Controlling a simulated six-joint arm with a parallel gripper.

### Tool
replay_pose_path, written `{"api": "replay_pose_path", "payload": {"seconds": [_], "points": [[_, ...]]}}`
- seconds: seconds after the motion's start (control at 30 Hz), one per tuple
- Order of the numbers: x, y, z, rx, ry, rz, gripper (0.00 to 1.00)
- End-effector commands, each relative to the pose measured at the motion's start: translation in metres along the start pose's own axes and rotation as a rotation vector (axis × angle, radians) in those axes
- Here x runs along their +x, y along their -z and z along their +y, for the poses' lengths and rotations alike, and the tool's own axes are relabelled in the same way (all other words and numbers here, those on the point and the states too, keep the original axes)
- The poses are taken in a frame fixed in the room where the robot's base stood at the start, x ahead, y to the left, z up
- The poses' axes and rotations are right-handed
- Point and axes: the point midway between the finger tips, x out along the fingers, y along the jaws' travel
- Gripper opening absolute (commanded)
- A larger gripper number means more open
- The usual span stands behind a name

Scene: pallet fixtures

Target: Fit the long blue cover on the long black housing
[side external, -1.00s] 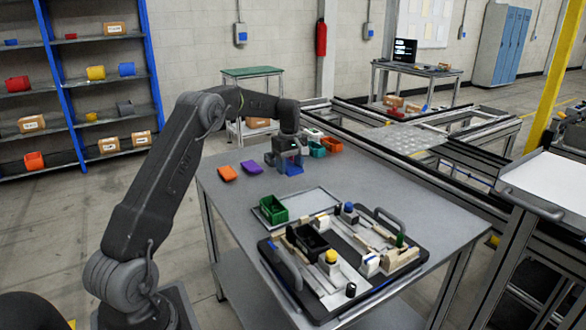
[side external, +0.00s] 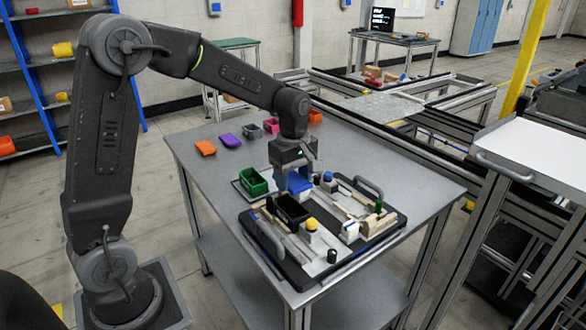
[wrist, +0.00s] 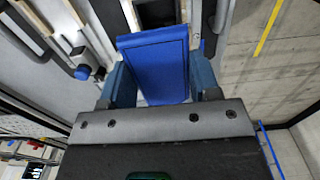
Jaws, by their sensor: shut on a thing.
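The long blue cover (side external: 299,186) is between the fingers of my gripper (side external: 298,180), which is shut on it. The wrist view also shows the blue cover (wrist: 155,65), with a finger of my gripper (wrist: 160,80) at each side. The long black housing (side external: 292,209) is an open box on the pallet fixture. The cover is held above and close to the housing's far end; I cannot tell whether they touch. In the wrist view the black housing (wrist: 157,14) shows just past the cover's edge, partly hidden by it.
A green box (side external: 253,182) stands left of the housing. The pallet (side external: 330,262) has handles, a yellow-topped post (side external: 311,225) and a blue-topped post (side external: 327,178) near the housing. Orange (side external: 205,148) and purple (side external: 229,141) covers lie at the back left, with small bins behind.

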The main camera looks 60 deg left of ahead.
Motion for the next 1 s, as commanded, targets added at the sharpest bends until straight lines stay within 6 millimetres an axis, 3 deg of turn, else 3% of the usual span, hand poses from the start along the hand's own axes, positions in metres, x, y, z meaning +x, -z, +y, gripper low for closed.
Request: {"api": "replay_pose_path", "payload": {"seconds": [0.5, 1.0], "points": [[0.046, 0.0, 0.0, 0.0, 0.003, -0.001, 0.34], [0.055, 0.001, 0.0, 0.001, 0.001, 0.0, 0.34]]}}
